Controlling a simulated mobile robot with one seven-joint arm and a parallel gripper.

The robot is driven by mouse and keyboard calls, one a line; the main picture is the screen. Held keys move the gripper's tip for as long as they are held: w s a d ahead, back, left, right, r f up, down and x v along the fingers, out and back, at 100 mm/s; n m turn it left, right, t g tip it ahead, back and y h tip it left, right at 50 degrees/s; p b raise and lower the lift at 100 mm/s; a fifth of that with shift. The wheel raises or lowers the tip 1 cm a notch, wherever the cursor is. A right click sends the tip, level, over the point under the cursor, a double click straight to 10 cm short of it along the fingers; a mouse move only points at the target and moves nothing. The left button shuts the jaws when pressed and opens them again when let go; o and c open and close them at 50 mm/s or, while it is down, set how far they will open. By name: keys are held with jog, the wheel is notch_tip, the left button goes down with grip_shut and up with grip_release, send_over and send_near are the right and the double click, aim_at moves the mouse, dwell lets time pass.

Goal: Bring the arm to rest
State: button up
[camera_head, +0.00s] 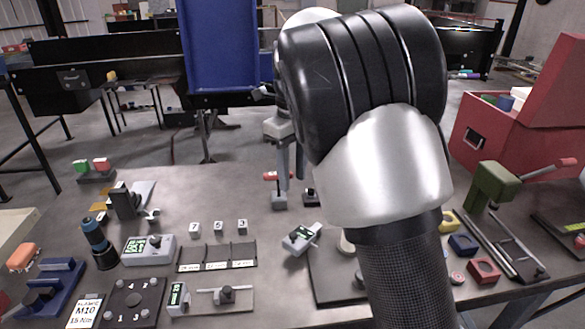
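My arm rises in the right middle of the view, its black and white links large in the foreground. My gripper (291,172) is partly hidden behind these links. It points down over the far middle part of the grey workbench (225,190), with two thin grey fingers side by side. Whether the fingers are apart or closed on something is not clear. A small red piece (271,175) and two small dark blocks, one at the left (279,201) and one at the right (311,198), show near the fingertips. Contact with them cannot be made out.
A small tilted device with a screen (298,239) lies in front of the gripper. Numbered cubes (219,227) stand behind a three-part tray (217,257). A green press (493,186) and an open red toolbox (490,133) are at the right. A blue bin (222,45) stands behind the bench.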

jog(key=s+d+r+n+t+y, duration=0.1)
jog(key=s+d+r+n, duration=0.5)
jog(key=s+d+n, duration=0.1)
jog(key=s+d+n+t, duration=0.2)
jog(key=s+d+n, duration=0.1)
jog(key=s+n, duration=0.6)
jog(key=s+d+f+n+t+h, duration=0.1)
jog(key=s+d+n+t, duration=0.1)
jog(key=s+n, duration=0.8)
jog(key=shift+s+d+t, duration=0.3)
jog(key=shift+s+d, duration=0.4)
jog(key=shift+d, duration=0.05)
